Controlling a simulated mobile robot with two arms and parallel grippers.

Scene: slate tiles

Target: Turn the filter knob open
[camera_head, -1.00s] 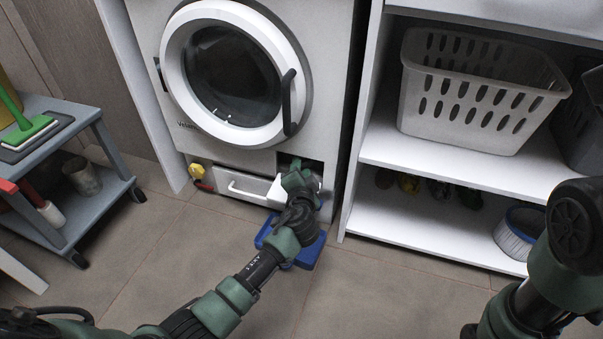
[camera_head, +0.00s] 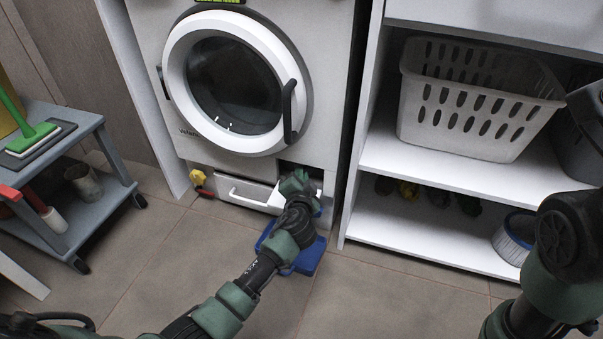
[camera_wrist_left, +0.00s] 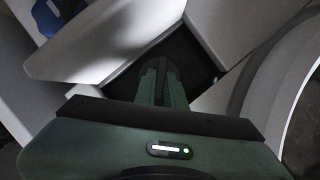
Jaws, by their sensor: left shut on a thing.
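The washing machine (camera_head: 165,120) stands at the back, with a dark filter opening (camera_head: 316,172) at its lower right. My left gripper (camera_head: 298,180) reaches into this opening. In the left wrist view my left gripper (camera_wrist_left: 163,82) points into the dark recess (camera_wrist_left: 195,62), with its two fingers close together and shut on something. The filter knob itself is hidden by the fingers and the shadow, so its angle cannot be read. A white flap (camera_wrist_left: 105,40) hangs open beside the fingers. My right arm is at the right edge, its gripper out of view.
A blue tray (camera_head: 308,258) lies on the floor below the opening. A yellow knob-like part (camera_head: 197,177) sits at the machine's lower left. A white shelf (camera_head: 400,150) with a laundry basket (camera_head: 480,100) stands close on the right. A grey cart (camera_head: 85,125) stands left.

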